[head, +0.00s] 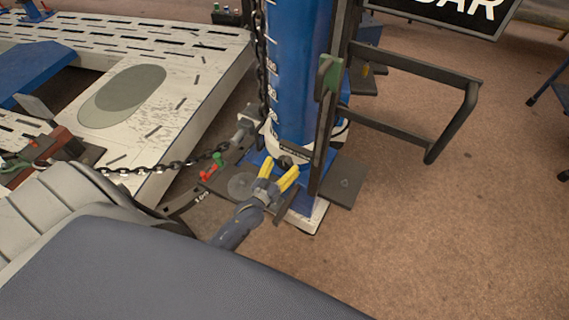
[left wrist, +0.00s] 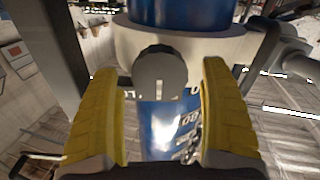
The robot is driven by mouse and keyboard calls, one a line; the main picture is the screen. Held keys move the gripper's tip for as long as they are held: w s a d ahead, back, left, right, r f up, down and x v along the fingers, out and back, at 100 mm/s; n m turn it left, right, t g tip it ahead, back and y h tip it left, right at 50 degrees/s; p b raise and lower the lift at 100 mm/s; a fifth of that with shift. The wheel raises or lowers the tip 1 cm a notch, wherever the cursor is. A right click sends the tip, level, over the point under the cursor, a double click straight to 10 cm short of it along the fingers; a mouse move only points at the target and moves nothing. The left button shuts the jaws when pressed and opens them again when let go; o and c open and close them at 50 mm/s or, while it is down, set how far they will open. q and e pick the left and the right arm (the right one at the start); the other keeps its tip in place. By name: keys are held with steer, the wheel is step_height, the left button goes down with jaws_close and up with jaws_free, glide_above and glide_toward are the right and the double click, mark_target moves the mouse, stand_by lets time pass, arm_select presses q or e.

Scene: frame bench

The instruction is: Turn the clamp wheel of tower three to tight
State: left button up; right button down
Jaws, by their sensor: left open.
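A blue tower (head: 297,75) with a printed scale stands upright right of centre in the head view; no tower number is readable. A dark round clamp wheel (head: 285,161) sits low on its front, at the pale collar. In the left wrist view the wheel (left wrist: 160,70) is large, dark grey and ridged, with short white marks near its lower edge. My left gripper (head: 281,165) has yellow fingers, open and pointing at the wheel. In the left wrist view its fingers (left wrist: 161,75) stand on either side of the wheel, with gaps visible on both sides. My right gripper is not in view.
A chain (head: 165,167) runs from the tower towards the red clamp at left. A dark upright post (head: 327,125) and a bar handle (head: 435,135) stand right of the wheel. The white slotted bench (head: 205,75) is at left. Brown floor at right is mostly clear.

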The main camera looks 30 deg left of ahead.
arm_select(q)
steer(key=s, duration=1)
steer(key=shift+s, duration=0.15)
steer(key=shift+d, duration=0.2)
